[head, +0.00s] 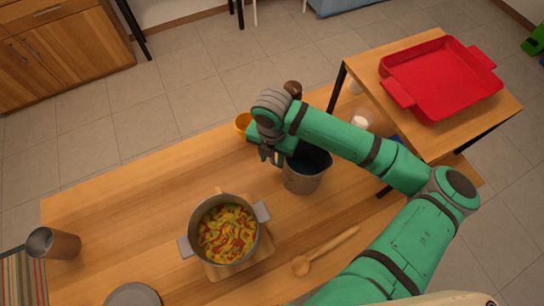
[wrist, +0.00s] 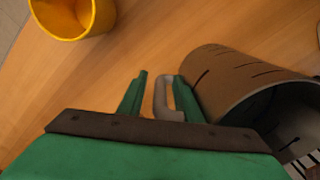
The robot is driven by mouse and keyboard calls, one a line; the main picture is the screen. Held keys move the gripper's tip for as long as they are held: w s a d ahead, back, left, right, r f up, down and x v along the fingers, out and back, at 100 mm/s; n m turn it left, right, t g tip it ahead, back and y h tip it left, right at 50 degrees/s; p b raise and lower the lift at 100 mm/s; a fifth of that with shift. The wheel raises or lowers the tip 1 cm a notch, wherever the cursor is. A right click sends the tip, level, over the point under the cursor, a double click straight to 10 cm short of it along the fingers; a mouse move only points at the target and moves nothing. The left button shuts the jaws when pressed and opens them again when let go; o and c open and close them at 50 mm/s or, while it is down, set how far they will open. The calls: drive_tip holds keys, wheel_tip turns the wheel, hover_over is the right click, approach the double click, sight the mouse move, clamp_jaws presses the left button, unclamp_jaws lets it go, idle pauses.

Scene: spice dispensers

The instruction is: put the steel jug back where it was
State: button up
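The steel jug (head: 304,183) stands upright on the wooden table, right of the cooking pot, its open mouth facing up. In the wrist view the jug (wrist: 225,75) is at the right, its brownish reflecting wall and dark inside showing. Its grey handle (wrist: 165,98) points toward my gripper. My gripper (wrist: 160,90) is open, with the handle between its fingers. The handle lies close to the right finger, and a gap shows beside the left finger. In the head view my gripper (head: 268,156) is at the jug's left side, and my arm hides part of the rim.
A pot of food (head: 227,233) sits on a wooden board, with a wooden spoon (head: 325,252) to its right. A yellow cup (head: 243,124) stands behind my gripper; it also shows in the wrist view (wrist: 72,18). A metal tumbler (head: 55,243) is far left. A red tray (head: 440,78) rests on the raised shelf.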

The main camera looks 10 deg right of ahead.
drive_tip(key=shift+r, duration=0.1)
wheel_tip(320, 180, up, 12)
drive_tip(key=shift+w+r, duration=0.1)
idle(0.7)
idle(0.4)
